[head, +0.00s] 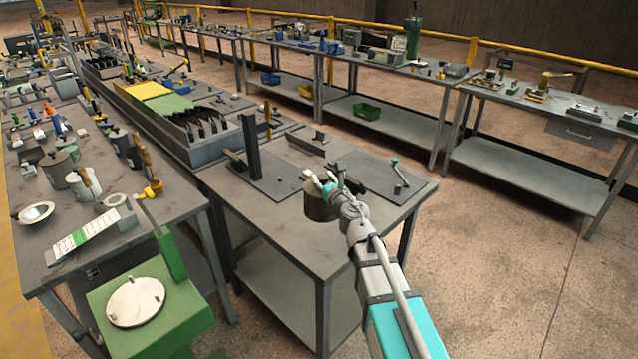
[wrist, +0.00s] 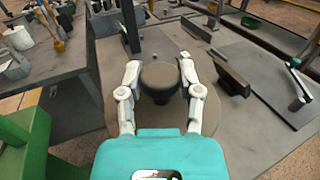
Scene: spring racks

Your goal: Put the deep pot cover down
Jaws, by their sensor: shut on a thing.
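The deep pot cover (head: 318,206) is a grey-brown round piece with deep sides. In the wrist view its dark knob (wrist: 160,80) stands between my fingers, and its wide rim shows on both sides of them. My gripper (head: 323,182) is shut on the knob from above. The cover appears over the front part of the grey table (head: 265,215). I cannot tell whether its underside touches the tabletop. My gripper's pale fingers also show in the wrist view (wrist: 160,75). My gripper hides part of the cover's top.
Dark plates lie on the table behind the cover, one with a tall post (head: 252,148), another with a teal-handled lever (head: 397,170). The table's front left top is bare. A green stand (head: 185,325) with a pale disc and a cluttered bench (head: 165,205) are at left.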

